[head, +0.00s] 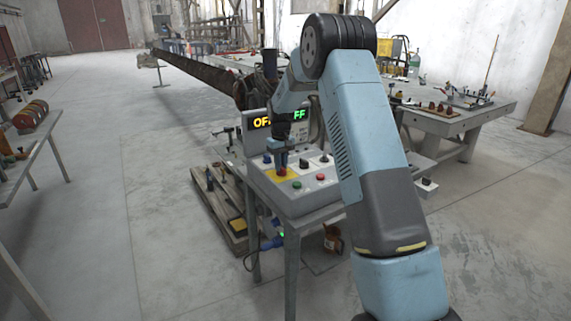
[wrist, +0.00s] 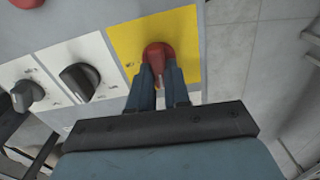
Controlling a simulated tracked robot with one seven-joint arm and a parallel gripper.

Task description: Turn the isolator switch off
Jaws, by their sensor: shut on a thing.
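The isolator switch is a red rotary knob (wrist: 158,57) on a yellow plate (wrist: 190,30) at the corner of a grey control panel. In the wrist view, my gripper (wrist: 160,76) has its two fingers closed on the red knob's handle. In the head view, my gripper (head: 281,164) reaches down onto the yellow plate (head: 274,176), and the red knob (head: 282,171) is just visible below it. The fingers hide part of the handle, so its exact angle is hard to tell.
Beside the knob are a black rotary knob (wrist: 79,81) and a grey one (wrist: 27,95) on white plates. A red button (head: 320,177) and a green button (head: 297,185) sit on the panel. Behind stands a display with orange and green letters (head: 262,122).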

